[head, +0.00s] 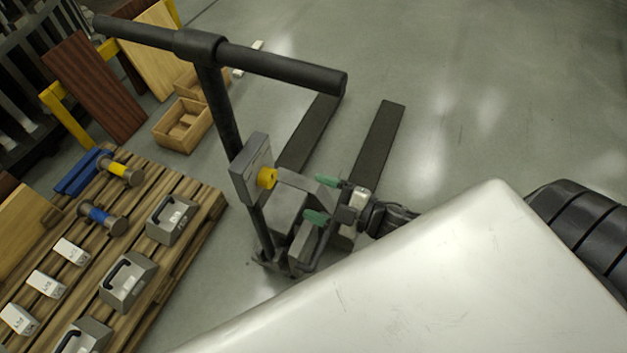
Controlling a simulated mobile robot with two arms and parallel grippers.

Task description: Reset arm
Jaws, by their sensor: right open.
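My right gripper (322,199) has green fingertips. It is open, with a clear gap between its fingers. In the head view it is just right of the upright post of a dark hand truck, which has a black T-shaped handle (260,62). Nothing shows between the fingers. I cannot tell whether they touch the truck. A grey box (250,165) with a yellow knob (267,178) sits on the post, left of the gripper. My left gripper is not in view.
The truck's dark fork (372,148) lies low. Floor at upper right is clear.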

